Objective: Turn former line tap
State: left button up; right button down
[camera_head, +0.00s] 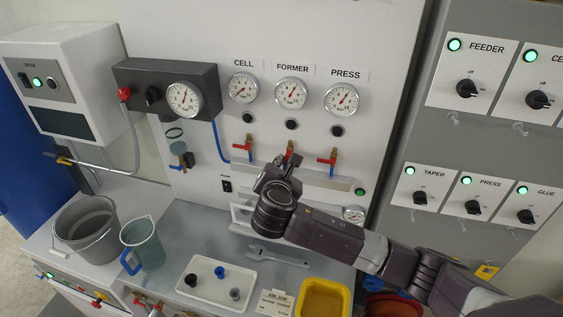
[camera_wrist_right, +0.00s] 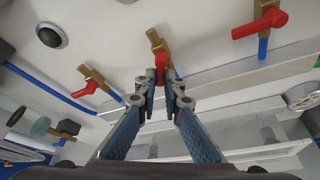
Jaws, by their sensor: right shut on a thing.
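The former line tap (camera_head: 289,148) is the middle of three red-handled taps on the white panel, below the FORMER gauge (camera_head: 291,93). My right gripper (camera_head: 288,164) reaches up to it from below and partly covers it. In the right wrist view, the fingertips (camera_wrist_right: 160,84) are closed around the end of the tap's red handle (camera_wrist_right: 160,64); its brass body (camera_wrist_right: 153,38) shows beyond them. The left gripper is in neither view.
The CELL tap (camera_head: 246,144) and PRESS tap (camera_head: 328,158) stand close on either side. A grey rail (camera_head: 335,182) runs below them. On the bench are a white tray (camera_head: 212,298), a jug (camera_head: 143,243), a wrench (camera_head: 278,256) and a yellow bin (camera_head: 324,299).

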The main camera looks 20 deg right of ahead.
jog(key=n, duration=0.1)
jog(key=n+g+h, duration=0.1)
jog(key=n, duration=0.2)
jog(key=shift+s+d+f+g+h, duration=0.3)
jog(key=shift+s+g+h, duration=0.05)
jog(key=shift+g+h, duration=0.05)
dwell(0.5)
jog(key=c, duration=2.1)
grip_release()
jog(key=shift+r, duration=0.1)
jog(key=shift+v, duration=6.05)
jog(key=shift+w, duration=0.1)
